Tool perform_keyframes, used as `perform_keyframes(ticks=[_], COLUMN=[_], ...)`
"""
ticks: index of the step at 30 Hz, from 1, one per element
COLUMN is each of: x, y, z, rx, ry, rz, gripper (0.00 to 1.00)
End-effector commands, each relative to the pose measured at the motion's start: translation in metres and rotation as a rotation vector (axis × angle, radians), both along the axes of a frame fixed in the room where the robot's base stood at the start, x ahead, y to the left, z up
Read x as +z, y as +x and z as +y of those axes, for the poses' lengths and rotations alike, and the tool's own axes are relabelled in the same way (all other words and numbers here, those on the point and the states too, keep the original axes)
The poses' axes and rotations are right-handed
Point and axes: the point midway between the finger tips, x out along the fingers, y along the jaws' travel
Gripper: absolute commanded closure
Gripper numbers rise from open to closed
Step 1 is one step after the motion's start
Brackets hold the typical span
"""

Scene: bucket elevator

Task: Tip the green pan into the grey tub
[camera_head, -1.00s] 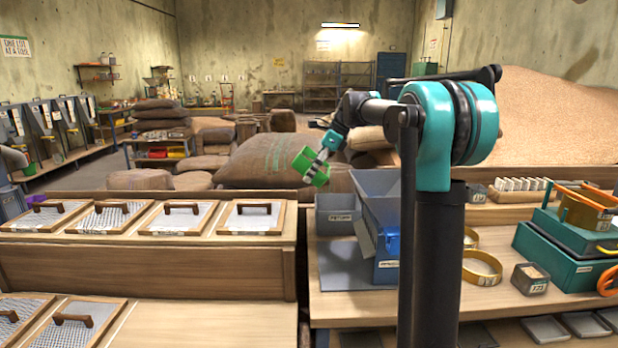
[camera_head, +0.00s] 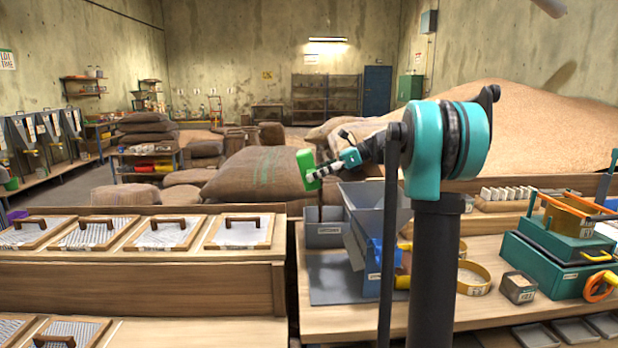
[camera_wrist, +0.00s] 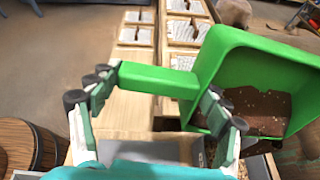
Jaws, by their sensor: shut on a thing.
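My gripper (camera_wrist: 160,92) is shut on the handle of the green pan (camera_wrist: 213,55). Dark brown grain-like material (camera_wrist: 258,108) lies inside it along one wall. In the head view, the pan (camera_head: 307,167) is tipped steeply on its side above the grey tub (camera_head: 324,238), which stands on the right bench. A thin dark brown streak (camera_head: 320,203) runs from below the pan down to the tub. The inside of the tub is mostly hidden. My gripper (camera_head: 325,170) is to the right of the pan.
A larger blue-grey hopper (camera_head: 365,215) stands just right of the tub, partly hidden by my arm. Framed screens with handles (camera_head: 240,231) line the left bench. A yellow ring (camera_head: 473,278) and teal cases (camera_head: 555,255) are at the right. Sacks (camera_head: 262,173) lie behind.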

Motion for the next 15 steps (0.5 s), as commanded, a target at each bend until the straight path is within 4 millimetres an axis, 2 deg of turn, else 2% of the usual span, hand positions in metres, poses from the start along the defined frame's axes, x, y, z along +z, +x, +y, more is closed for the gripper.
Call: perform_keyframes(ticks=[15], x=[0.007], y=[0.0], z=[-0.028], rx=[-0.001], ry=[0.29], rz=[-0.001], gripper=[0.81])
